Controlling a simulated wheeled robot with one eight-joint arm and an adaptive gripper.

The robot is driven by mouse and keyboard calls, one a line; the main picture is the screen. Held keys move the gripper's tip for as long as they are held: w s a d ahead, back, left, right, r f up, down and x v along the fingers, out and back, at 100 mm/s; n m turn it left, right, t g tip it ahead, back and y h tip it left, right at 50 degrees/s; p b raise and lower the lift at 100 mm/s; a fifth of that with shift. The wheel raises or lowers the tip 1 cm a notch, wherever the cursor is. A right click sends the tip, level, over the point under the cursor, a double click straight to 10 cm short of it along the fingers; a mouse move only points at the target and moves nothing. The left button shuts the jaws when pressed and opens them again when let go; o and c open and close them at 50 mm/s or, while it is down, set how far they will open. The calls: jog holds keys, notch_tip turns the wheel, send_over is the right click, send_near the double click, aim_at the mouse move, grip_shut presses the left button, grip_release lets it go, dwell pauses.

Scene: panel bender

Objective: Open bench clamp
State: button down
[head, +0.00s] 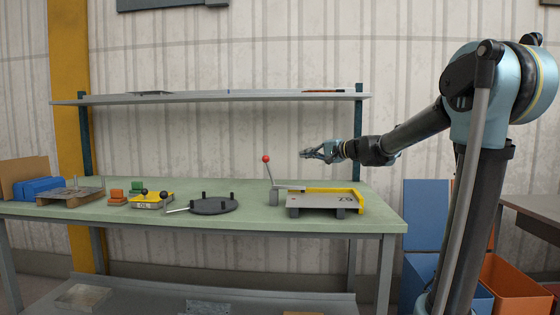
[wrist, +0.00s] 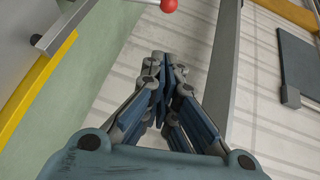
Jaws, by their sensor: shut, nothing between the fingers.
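The bench clamp (head: 273,197) stands on the green bench, with an upright lever ending in a red ball knob (head: 266,159). Its arm reaches right over the edge of a grey plate (head: 325,200) with a yellow stop along its back and right side. My gripper (head: 304,154) is shut and empty, in the air to the right of the red knob, at about its height in the head view. In the wrist view my gripper (wrist: 163,58) points away from me, and the red knob (wrist: 168,5) shows at the top edge, apart from the fingertips.
The green bench (head: 240,222) also holds a round dark plate (head: 214,206), a yellow fixture (head: 152,202) and a blue bin (head: 38,188) to the left. A shelf (head: 220,97) runs above the bench. Blue and orange bins (head: 515,290) stand at right.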

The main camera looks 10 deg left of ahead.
jog(key=shift+a, duration=0.15)
jog(key=s+a+x, duration=0.1)
jog(key=s+x, duration=0.1)
jog(key=x, duration=1)
jog(key=shift+a+f, duration=0.2)
jog(key=shift+a, duration=0.15)
dwell(0.3)
